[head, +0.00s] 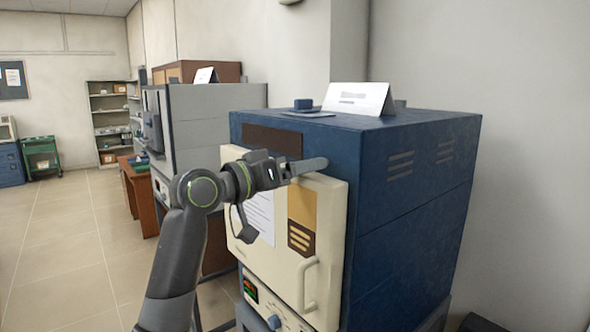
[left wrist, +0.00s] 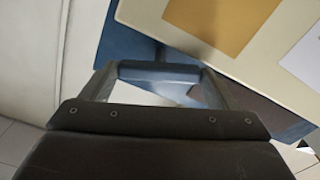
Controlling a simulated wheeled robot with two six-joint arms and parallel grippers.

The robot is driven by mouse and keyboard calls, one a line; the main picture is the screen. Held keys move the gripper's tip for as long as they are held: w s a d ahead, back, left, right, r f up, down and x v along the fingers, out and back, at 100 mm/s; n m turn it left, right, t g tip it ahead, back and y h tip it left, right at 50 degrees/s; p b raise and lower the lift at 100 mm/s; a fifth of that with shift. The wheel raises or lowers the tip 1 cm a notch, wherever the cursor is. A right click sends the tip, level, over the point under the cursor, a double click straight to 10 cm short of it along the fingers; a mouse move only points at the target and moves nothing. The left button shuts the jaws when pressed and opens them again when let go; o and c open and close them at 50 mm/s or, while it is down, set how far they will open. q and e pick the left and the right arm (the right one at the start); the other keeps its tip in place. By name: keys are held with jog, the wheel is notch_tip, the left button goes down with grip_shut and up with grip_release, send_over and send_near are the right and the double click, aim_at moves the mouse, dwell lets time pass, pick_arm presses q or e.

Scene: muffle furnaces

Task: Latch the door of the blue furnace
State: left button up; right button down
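The blue furnace (head: 412,205) stands at center right in the head view. Its cream door (head: 330,225) is on the front, with a curved handle (head: 308,285) low on the right. I cannot tell whether it is fully closed. My left gripper (head: 312,165) is at the door's top edge, near its upper right corner. In the left wrist view, the gripper (left wrist: 160,82) has its fingers apart, with a dark bar (left wrist: 158,72) between their tips. That bar may be the latch; I cannot tell whether it is gripped. The door (left wrist: 250,65) shows at upper right. My right gripper is out of view.
A white card (head: 358,98) and a small blue block (head: 303,103) sit on the furnace top. A grey furnace (head: 210,115) stands behind, to the left. The tiled floor (head: 75,240) at left is clear. A wall (head: 530,150) is at right.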

pick_arm(q)
jog(key=shift+c, duration=0.8)
jog(key=shift+n, duration=0.3)
jog(key=shift+n+p, duration=2.45)
jog(key=shift+n, duration=4.05)
